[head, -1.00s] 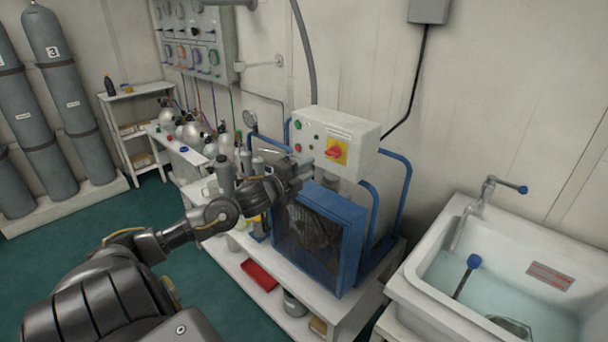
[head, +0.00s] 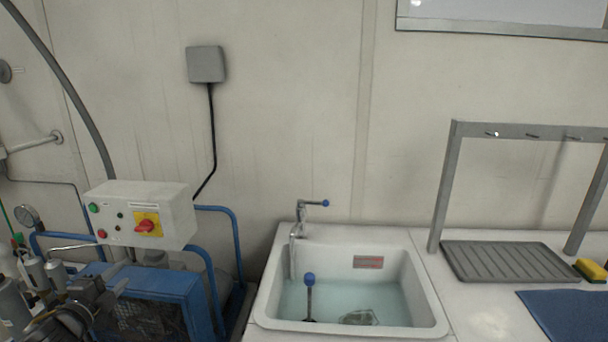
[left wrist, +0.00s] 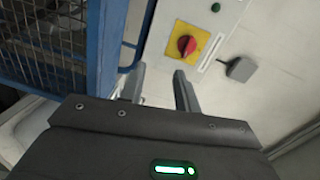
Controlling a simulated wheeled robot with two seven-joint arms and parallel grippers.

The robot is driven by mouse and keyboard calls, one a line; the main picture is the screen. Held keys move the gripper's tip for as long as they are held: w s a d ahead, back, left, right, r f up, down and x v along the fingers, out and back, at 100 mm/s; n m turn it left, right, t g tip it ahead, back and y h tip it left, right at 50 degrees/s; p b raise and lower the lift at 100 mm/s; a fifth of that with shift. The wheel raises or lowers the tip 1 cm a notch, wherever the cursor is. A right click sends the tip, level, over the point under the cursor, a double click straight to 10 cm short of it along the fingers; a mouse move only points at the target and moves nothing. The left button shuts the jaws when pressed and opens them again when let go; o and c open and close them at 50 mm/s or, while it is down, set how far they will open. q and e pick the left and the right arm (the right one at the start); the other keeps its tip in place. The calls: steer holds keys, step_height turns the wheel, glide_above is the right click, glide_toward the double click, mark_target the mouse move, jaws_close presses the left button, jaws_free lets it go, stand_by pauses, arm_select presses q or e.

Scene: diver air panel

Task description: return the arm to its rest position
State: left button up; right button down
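My left gripper (head: 113,290) is at the lower left of the head view, in front of the blue compressor guard and below the control box. In the left wrist view the two fingers of the left gripper (left wrist: 160,84) stand apart with nothing between them. The white control box (head: 115,209) carries a red rotary switch (head: 147,225) on a yellow plate. That red switch also shows in the left wrist view (left wrist: 187,45), beyond the fingers and apart from them. My right arm and gripper are not in view.
The blue compressor guard (head: 183,290) is close beside my left gripper. A sink (head: 434,318) with water and a blue-tipped tap (head: 302,215) stands in the middle. A grey rack (head: 447,185), a ridged drain mat (head: 505,262) and a blue mat (head: 570,315) are at the right.

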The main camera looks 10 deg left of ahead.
arm_select(q)
steer(key=s+d+f+n+g, duration=0.35)
steer(key=s+d+f, duration=0.3)
steer(key=f, duration=0.25)
steer(key=s+d+f+n+g, duration=0.3)
steer(key=s+d+f+n, duration=0.3)
steer(key=f, duration=0.4)
steer(key=s+d+f+n+g+h, duration=0.1)
steer(key=s+d+f+n+g, duration=0.15)
steer(key=s+d, duration=0.55)
steer(key=s+d+f+n+g, duration=0.25)
steer(key=s+d+g, duration=0.2)
steer(key=s, duration=0.55)
step_height(320, 180, down, 28)
steer(key=s+g, duration=0.1)
steer(key=s, duration=0.2)
steer(key=s+a+f+g, duration=0.1)
steer(key=s+a+f, duration=0.1)
steer(key=s+f, duration=1.2)
steer(key=shift+s+m, duration=0.45)
steer(key=shift+s, duration=0.1)
